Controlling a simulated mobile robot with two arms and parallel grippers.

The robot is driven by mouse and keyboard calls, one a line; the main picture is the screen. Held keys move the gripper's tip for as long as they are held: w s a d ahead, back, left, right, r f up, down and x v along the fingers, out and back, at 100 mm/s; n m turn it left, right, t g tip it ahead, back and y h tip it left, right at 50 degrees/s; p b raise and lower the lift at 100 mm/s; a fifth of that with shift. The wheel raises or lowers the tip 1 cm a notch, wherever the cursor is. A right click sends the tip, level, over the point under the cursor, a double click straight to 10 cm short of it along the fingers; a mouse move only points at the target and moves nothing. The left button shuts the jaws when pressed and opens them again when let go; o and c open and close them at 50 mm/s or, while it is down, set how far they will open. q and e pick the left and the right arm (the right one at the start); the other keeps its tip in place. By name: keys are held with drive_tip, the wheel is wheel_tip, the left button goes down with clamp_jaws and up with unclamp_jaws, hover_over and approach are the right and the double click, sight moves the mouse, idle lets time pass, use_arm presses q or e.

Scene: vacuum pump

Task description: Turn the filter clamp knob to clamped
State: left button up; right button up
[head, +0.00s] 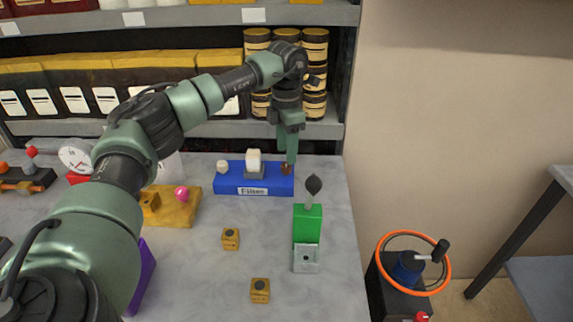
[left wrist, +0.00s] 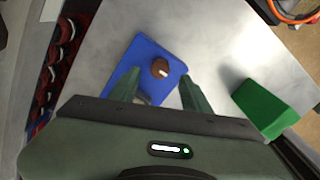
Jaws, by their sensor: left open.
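The filter clamp knob is a small round brown knob (head: 286,169) at the right end of the blue base (head: 228,187) labelled "Filter". It also shows in the left wrist view (left wrist: 159,67), with a pale mark toward its lower right edge. On the blue base stand a white block (head: 254,158) and a smaller cream knob (head: 222,167). My left gripper (head: 291,158) points down above the knob. In the left wrist view its open fingers (left wrist: 159,88) lie either side of the knob's line, with nothing between them. My right gripper is not in view.
A green block with a grey front (head: 307,224) and a dark-topped lever (head: 313,186) stands right of the base. Two small yellow blocks (head: 230,239) sit in front. Shelves with canisters (head: 315,47) rise behind. An orange handwheel (head: 445,280) is right of the table.

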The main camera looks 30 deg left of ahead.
sight(286, 168)
use_arm(q)
wheel_tip(286, 168, down, 5)
drive_tip(key=shift+r, duration=0.1)
drive_tip(key=shift+c, duration=0.2)
clamp_jaws()
